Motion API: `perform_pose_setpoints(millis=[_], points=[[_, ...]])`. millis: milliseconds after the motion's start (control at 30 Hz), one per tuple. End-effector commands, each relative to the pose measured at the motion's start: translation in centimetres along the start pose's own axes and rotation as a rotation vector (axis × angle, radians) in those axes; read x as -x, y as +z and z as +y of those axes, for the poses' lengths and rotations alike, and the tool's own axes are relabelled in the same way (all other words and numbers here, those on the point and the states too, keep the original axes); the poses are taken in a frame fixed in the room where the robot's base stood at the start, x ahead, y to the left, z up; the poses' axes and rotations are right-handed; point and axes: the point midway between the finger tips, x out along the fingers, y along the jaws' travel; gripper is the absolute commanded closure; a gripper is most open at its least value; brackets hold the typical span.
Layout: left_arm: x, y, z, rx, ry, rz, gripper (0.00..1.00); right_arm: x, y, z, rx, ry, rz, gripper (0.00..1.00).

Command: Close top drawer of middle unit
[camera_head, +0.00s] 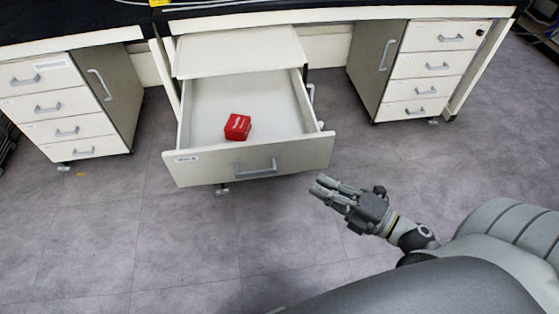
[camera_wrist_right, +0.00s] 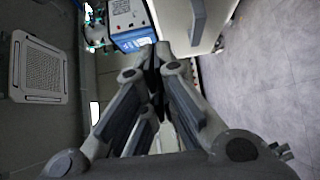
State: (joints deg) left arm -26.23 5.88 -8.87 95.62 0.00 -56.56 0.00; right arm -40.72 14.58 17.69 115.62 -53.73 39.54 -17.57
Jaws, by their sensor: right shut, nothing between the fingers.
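The top drawer (camera_head: 300,152) of the middle unit is pulled far out in the head view, with a grey handle (camera_head: 256,168) on its front. A small red box (camera_head: 237,127) lies inside it. The unit's white top (camera_head: 238,52) shows behind the drawer. My right gripper (camera_head: 321,187) is shut and empty, in front of the drawer's right front corner and apart from it in the picture. In the right wrist view its closed fingers (camera_wrist_right: 153,62) point toward a white drawer front with a handle (camera_wrist_right: 198,20) at the top. My left gripper is not in view.
A left drawer unit (camera_head: 60,108) and a right drawer unit (camera_head: 425,75) stand under the dark bench, their drawers shut. The grey floor (camera_head: 170,235) in front is clear. A blue and white device (camera_wrist_right: 130,25) shows in the right wrist view.

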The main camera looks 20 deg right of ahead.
Motion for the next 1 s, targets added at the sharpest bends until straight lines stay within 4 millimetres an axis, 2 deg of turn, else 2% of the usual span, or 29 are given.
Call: perform_pose_setpoints(millis=[167, 533, 700, 1000], points=[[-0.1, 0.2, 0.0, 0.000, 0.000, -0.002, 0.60, -2.4, 0.0, 0.3, 0.002, 0.005, 0.002, 1.00], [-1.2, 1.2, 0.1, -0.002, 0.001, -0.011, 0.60, -10.2, 0.1, 0.3, -0.002, 0.005, 0.000, 1.00], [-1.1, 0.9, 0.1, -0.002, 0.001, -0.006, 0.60, -11.7, 1.9, 0.1, -0.001, 0.003, -0.002, 1.00], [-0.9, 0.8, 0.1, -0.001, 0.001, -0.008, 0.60, -12.6, 2.9, 0.1, -0.004, 0.001, -0.002, 1.00]])
